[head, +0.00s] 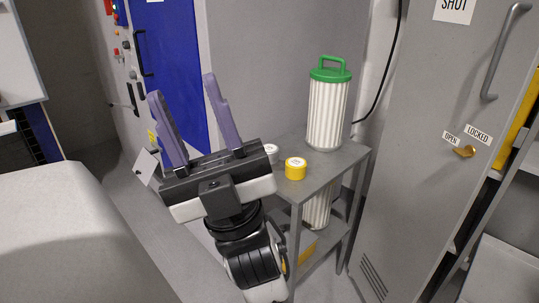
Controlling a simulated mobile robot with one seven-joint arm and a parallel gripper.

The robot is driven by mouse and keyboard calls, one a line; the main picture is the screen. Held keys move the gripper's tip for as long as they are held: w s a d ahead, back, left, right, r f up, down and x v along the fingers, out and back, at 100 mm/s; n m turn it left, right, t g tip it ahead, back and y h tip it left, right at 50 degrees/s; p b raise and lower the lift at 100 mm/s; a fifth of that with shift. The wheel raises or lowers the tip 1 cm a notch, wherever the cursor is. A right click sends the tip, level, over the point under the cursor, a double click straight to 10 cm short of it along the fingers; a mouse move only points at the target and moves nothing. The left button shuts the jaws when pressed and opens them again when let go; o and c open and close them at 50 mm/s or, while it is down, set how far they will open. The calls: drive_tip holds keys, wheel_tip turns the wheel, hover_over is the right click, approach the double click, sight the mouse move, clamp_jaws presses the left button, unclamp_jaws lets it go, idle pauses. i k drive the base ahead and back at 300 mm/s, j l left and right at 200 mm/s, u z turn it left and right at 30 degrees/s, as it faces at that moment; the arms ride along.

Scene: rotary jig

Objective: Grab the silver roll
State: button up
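A small pale silver-white roll (273,152) sits on the top of the grey stand (328,167), partly hidden behind the right end of my gripper's body. A yellow roll (295,168) with a white top stands just to its right and nearer. My gripper (182,86) is open and empty, its two purple fingers wide apart and pointing up in the head view. The fingers are to the left of the stand's top in the picture, with no roll between them.
A white pleated filter with a green handle (327,110) stands at the back of the stand. Another pleated filter (317,212) and a yellow item (306,246) are on the lower shelf. A grey locker (430,190) is close on the right. A blue-panelled cabinet (172,60) is behind.

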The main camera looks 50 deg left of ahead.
sight(272, 150)
drive_tip(key=u, duration=1.3)
